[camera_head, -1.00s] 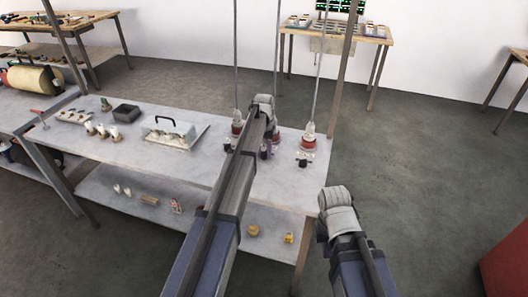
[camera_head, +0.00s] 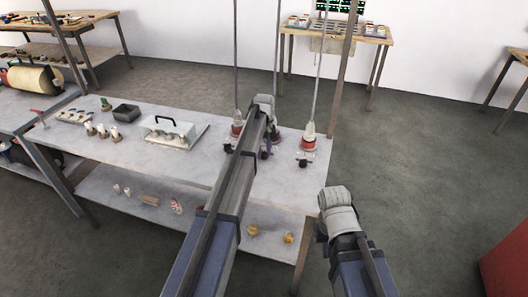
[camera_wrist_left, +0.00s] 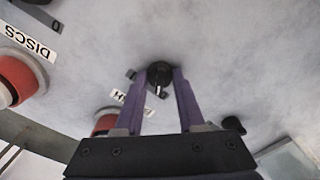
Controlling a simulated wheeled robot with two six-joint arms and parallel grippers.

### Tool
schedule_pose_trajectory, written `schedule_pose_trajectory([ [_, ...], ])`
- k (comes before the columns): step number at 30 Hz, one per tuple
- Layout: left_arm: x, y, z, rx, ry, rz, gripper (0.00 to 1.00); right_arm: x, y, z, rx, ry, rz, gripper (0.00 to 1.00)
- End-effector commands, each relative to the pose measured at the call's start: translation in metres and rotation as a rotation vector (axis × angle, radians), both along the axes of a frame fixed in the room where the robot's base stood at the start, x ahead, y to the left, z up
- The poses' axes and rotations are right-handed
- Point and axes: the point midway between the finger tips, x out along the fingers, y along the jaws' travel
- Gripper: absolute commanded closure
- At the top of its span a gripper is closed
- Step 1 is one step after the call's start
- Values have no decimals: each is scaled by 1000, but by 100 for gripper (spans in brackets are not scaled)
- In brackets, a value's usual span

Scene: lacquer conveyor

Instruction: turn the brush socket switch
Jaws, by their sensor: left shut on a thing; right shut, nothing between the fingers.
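The brush socket switch is a small round black knob (camera_wrist_left: 158,72) with a white pointer mark, on the pale bench top in the left wrist view. The pointer faces down in that picture. My left gripper (camera_wrist_left: 160,88) has its purple fingers on either side of the knob, shut on it. A white label (camera_wrist_left: 117,96) ending in H, mostly hidden by a finger, lies beside it. A red socket (camera_wrist_left: 105,122) shows behind the left finger. In the head view my left arm covers the knob. My right gripper (camera_head: 336,212) is off the bench's right end, its fingers hidden.
A red socket (camera_wrist_left: 14,80) labelled DISCS and another black knob (camera_wrist_left: 232,124) flank the held one. In the head view, a red socket (camera_head: 308,143) stands right of my left arm. Thin poles rise from the sockets. A covered tray (camera_head: 178,132) stands further left.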

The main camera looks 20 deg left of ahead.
Motion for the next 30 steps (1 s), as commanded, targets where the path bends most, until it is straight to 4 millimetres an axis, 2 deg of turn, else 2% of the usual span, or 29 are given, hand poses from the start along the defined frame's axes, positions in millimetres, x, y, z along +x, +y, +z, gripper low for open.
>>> schedule_pose_trajectory([
  [19, 0, 0, 0, 0, 0, 49, 100, 0, 0, 0, 0, 0, 0, 100],
  [20, 0, 0, 0, 0, 0, 48, 60, 0, 0, 0, 0, 0, 0, 100],
  [27, 0, 0, 0, 0, 0, 47, 34, 0, 0, 0, 0, 0, 0, 100],
  [30, 0, 0, 0, 0, 0, 47, 32, 0, 0, 0, 0, 0, 0, 100],
])
